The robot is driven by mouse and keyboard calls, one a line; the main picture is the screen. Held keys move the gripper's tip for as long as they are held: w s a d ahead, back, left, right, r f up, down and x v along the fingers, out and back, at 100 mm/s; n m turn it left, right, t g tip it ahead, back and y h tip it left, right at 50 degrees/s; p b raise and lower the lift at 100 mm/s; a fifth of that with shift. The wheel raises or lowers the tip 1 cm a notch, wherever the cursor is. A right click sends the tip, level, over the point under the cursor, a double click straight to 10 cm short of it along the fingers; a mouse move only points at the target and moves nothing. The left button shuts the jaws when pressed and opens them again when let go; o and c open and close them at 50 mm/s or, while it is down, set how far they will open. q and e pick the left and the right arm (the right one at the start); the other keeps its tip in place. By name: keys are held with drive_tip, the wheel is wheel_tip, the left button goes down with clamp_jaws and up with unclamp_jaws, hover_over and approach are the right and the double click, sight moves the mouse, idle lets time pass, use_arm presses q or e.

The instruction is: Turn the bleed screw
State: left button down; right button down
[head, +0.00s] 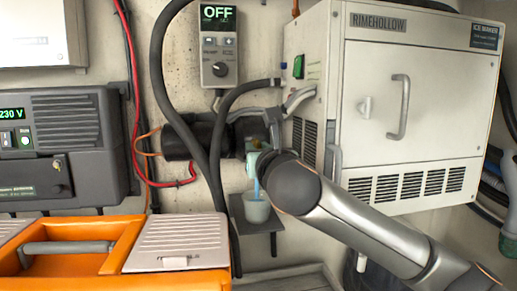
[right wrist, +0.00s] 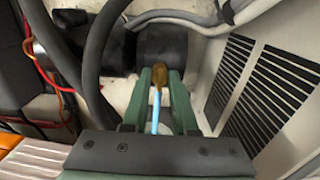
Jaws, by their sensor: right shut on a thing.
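The bleed screw (right wrist: 159,76) shows in the right wrist view as a small brass-brown head. It sits between the green fingertips of my right gripper (right wrist: 160,80), which is shut on it. A pale blue strip (right wrist: 155,112) runs from the screw toward the camera; I cannot tell whether it is liquid or a thin tube. In the head view the right gripper (head: 253,150) is at the end of the black hose run and partly hidden by my own wrist. The blue strip there leads down to a small grey cup (head: 257,208). My left gripper is not in view.
The cup stands on a dark bracket (head: 262,227). A black cylinder (head: 188,137) and thick black hoses (head: 161,65) are close on the left. The white ice maker (head: 375,140) is close on the right. A control box (head: 219,50) reads OFF. An orange toolbox (head: 135,235) is lower left.

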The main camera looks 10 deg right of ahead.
drive_tip(key=shift+m, duration=0.3)
drive_tip(key=m+p, duration=0.1)
drive_tip(key=m, duration=0.2)
drive_tip(key=m+p, duration=0.1)
drive_tip(key=m, duration=0.4)
drive_tip(key=shift+p, duration=0.3)
drive_tip(key=m, duration=0.4)
drive_tip(key=shift+p, duration=0.4)
drive_tip(key=m, duration=2.3)
drive_tip(key=shift+f+p, duration=0.2)
drive_tip(key=shift+p, duration=0.1)
drive_tip(key=shift+m, duration=0.3)
